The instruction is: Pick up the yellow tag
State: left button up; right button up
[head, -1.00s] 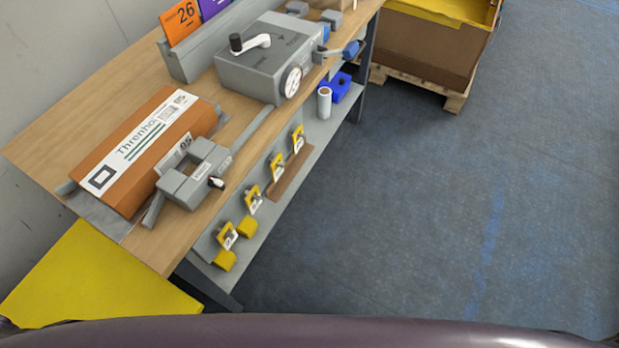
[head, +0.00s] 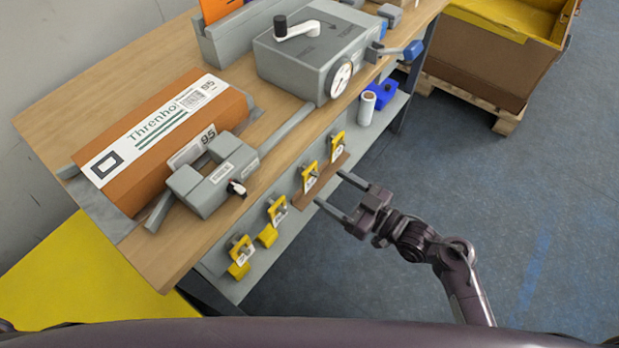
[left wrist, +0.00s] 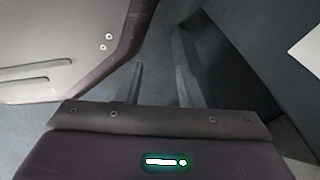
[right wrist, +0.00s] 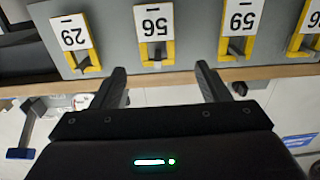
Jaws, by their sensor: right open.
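Several yellow tags with white number cards hang in a row along the front of the bench: one at the far end (head: 338,145), then a second (head: 310,175), a third (head: 277,210) and the nearest (head: 240,248). In the right wrist view, two middle tags (right wrist: 153,35) (right wrist: 239,32) stand just beyond the fingertips, with one more tag to each side. My right gripper (head: 330,187) is open and empty, its fingers pointing at the row, apart from the tags. My left gripper (left wrist: 160,75) shows only in the left wrist view, its fingers apart with nothing between them.
The wooden bench (head: 65,108) holds an orange box (head: 150,165), a grey clamp-like block (head: 205,205) and a grey machine with a dial (head: 310,60). A white roll (head: 366,107) stands on the lower shelf. A brown crate (head: 490,60) stands behind. The floor at right is clear.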

aim_at(309, 178)
jog(key=x, duration=0.5)
jog(key=shift+w+a+f, duration=0.1)
jog(key=shift+w, duration=0.2)
jog(key=shift+c, duration=0.3)
jog(key=c, duration=1)
